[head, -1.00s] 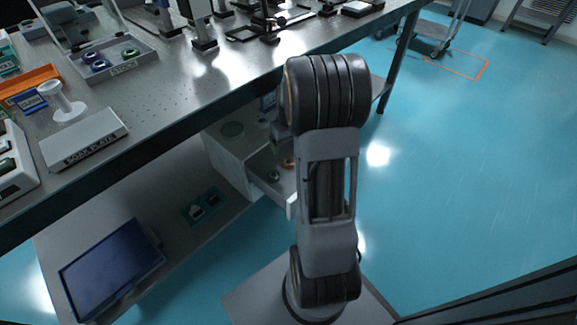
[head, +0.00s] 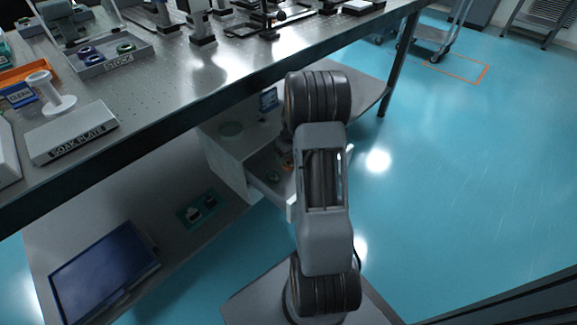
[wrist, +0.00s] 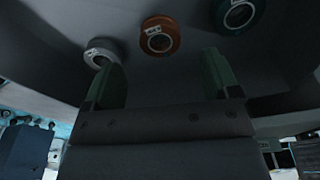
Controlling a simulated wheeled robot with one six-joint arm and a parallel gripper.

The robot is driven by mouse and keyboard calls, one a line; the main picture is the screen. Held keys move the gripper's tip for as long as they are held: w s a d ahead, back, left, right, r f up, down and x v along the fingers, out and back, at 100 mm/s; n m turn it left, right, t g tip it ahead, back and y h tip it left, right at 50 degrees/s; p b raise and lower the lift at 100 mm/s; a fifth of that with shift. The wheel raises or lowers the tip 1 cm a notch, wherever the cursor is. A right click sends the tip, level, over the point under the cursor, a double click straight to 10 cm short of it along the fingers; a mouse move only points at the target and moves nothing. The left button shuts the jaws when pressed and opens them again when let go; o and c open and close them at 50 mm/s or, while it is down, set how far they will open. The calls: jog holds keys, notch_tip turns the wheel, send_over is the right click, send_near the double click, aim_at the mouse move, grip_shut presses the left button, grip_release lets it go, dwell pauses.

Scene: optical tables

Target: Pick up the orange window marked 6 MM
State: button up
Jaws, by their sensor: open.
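The orange window (wrist: 160,35) is a round ring with a clear centre and a small pale label, too small to read. It lies in the open drawer (wrist: 190,72), at the upper middle of the wrist view. In the head view a bit of orange (head: 287,165) shows in the drawer beside my arm. My gripper (wrist: 161,75) is open and empty. Its two green fingers point toward the rings, with the orange one just beyond and between the tips, apart from them. The head view hides my gripper behind my arm.
A pale grey ring (wrist: 100,52) lies left of the orange one and a dark ring (wrist: 238,14) to its right. The drawer's cabinet (head: 228,150) stands on the shelf under the optical table (head: 190,90). A monitor (head: 104,270) lies at lower left. Open floor is at right.

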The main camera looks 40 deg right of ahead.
aim_at(288, 162)
jog(key=f+b, duration=0.2)
jog(key=f, duration=0.3)
jog(key=shift+w+b, duration=0.35)
jog(key=shift+b, duration=0.05)
jog(key=c, duration=1.1)
jog(key=shift+r, duration=0.1)
